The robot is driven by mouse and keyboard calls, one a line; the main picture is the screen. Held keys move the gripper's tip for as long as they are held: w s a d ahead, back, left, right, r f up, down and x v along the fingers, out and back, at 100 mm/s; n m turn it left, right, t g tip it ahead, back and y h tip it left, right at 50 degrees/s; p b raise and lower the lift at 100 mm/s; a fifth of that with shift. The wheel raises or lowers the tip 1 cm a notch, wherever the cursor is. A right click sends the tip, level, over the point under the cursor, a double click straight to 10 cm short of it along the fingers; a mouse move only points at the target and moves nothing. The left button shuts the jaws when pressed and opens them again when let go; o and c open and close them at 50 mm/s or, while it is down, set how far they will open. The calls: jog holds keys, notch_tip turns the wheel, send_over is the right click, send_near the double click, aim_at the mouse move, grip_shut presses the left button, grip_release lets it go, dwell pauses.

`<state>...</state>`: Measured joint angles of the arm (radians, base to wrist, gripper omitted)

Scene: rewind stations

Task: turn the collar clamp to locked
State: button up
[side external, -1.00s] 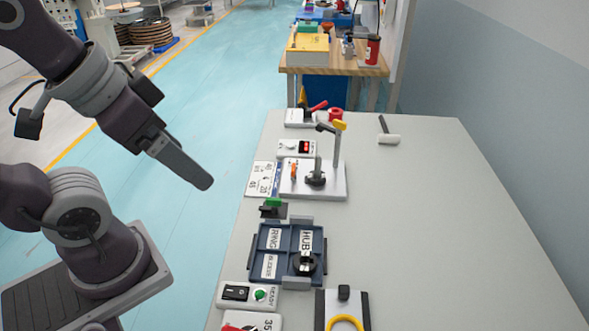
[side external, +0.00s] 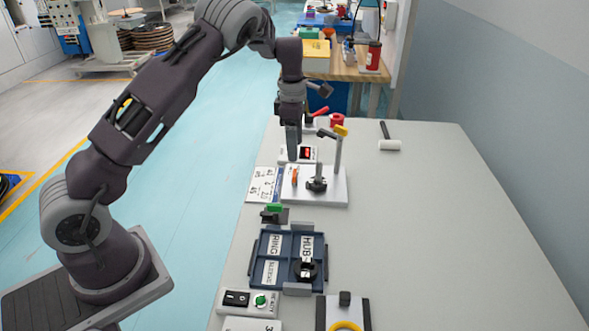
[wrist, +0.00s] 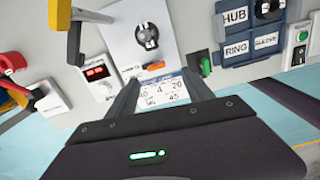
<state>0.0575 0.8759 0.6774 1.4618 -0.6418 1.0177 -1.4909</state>
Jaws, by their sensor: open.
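The white station plate (side external: 335,190) carries a dark hub or collar (side external: 316,184) on a short upright post. A small orange lever (side external: 294,176), which looks like the clamp handle, stands beside it. In the wrist view the lever (wrist: 153,66) lies just beyond my fingers and the dark collar (wrist: 148,38) is farther up. Whether the clamp is locked cannot be read. My gripper (side external: 292,158) points down above the plate's left edge, near the lever, apparently apart from it. In the wrist view my gripper (wrist: 163,86) has its fingers spread with nothing held between them.
A tall post with a yellow-tipped arm (side external: 340,130) stands behind the collar. A red-display box (side external: 307,154) and a number card (side external: 263,184) are close by. A blue tray (side external: 262,242) lies in front. The table's right side is mostly clear, with a white-headed mallet (side external: 389,145).

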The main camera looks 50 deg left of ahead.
aim_at(295, 172)
jog(key=shift+n, duration=0.5)
jog(key=f, duration=0.6)
jog(key=a+f, duration=0.1)
jog(key=f, duration=0.2)
jog(key=shift+w+f, duration=0.2)
jog(key=shift+w, duration=0.05)
jog(key=shift+d, duration=0.1)
grip_shut()
jog(key=shift+m, duration=0.3)
jog(key=m, duration=0.3)
jog(key=shift+m, duration=0.3)
jog(key=m, duration=0.4)
jog(key=shift+m, duration=0.3)
jog(key=m, duration=0.9)
